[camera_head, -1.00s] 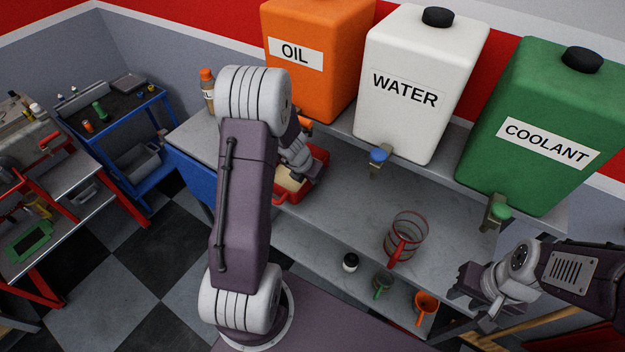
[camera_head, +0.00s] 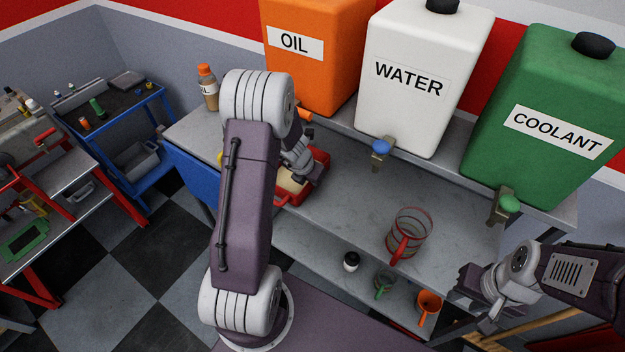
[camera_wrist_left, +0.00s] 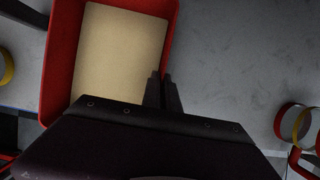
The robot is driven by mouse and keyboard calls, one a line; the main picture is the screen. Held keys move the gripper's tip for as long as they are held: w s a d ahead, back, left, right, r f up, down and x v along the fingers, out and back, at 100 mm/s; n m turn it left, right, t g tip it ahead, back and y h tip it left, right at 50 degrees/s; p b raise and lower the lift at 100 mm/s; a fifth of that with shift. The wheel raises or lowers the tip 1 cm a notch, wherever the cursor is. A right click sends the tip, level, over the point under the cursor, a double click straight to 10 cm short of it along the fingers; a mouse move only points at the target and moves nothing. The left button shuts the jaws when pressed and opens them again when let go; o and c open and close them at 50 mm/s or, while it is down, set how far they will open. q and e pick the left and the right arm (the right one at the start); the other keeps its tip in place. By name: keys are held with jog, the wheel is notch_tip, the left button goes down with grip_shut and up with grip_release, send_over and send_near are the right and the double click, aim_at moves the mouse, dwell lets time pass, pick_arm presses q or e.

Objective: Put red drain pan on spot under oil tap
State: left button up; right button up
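The red drain pan (camera_head: 322,165), with a tan inside, is on the grey bench beneath the orange OIL tank, partly hidden by my left arm. In the left wrist view the pan (camera_wrist_left: 56,65) fills the left side. My left gripper (camera_wrist_left: 163,92) has its fingers close together, one on each side of the pan's right rim. It also shows small in the head view (camera_head: 303,168). The oil tap's orange handle (camera_head: 304,114) shows just above the pan; the spot beneath the tap is hidden. My right gripper (camera_head: 472,302) is at lower right, holding nothing visible.
A clear jug with a red handle (camera_head: 405,240) stands on the bench to the right. The bench between pan and jug is clear. WATER (camera_head: 410,100) and COOLANT (camera_head: 540,150) tanks stand on the shelf behind. An orange-capped bottle (camera_head: 208,90) stands at the bench's left end.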

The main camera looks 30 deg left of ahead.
pick_arm(q)
jog(key=o, duration=0.4)
jog(key=shift+c, duration=0.2)
